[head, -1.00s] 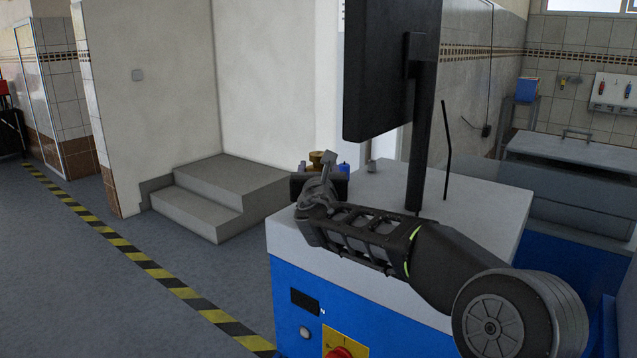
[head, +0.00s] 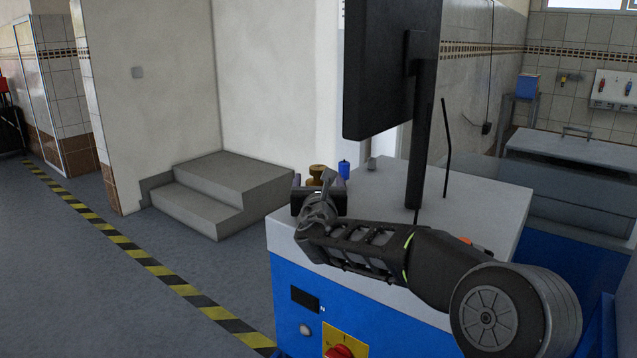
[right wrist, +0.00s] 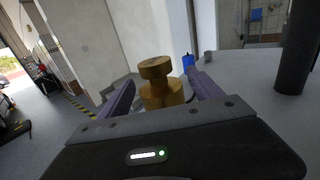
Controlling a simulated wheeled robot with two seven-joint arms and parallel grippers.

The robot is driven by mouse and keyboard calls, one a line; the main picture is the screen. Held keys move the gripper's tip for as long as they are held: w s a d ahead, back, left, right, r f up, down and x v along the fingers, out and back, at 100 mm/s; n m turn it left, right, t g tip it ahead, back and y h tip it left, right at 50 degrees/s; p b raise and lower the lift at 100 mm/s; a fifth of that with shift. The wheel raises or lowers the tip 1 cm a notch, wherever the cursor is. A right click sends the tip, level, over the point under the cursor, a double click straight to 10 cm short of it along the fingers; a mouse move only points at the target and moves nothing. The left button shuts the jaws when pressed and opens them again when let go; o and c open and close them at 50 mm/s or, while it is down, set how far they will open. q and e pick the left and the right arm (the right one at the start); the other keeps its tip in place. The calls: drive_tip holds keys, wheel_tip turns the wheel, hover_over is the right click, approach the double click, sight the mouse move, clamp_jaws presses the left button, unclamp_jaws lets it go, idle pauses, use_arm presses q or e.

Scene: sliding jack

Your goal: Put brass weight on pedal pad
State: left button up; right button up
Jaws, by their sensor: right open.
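The brass weight (right wrist: 160,88) has a knobbed top and a wider body. In the right wrist view it stands upright on the grey cabinet top, between the two purple-grey fingers of my right gripper (right wrist: 160,92). The fingers are open, with a gap visible on the weight's right side. In the head view the weight (head: 317,172) shows just behind my right gripper (head: 318,188), its lower part hidden by the gripper. I cannot make out the pedal pad in either view. My left gripper is not in view.
A blue canister (head: 344,169) and a small grey piece (head: 371,164) stand close to the weight. A monitor on a black post (head: 418,150) rises from the cabinet top (head: 485,215). Grey steps (head: 215,190) and open floor lie to the left.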

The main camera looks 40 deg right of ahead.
drive_tip(key=shift+s+a, duration=0.1)
drive_tip(key=b+v, duration=0.3)
drive_tip(key=v, duration=0.8)
drive_tip(key=shift+s+a, duration=0.15)
drive_tip(key=shift+s, duration=0.2)
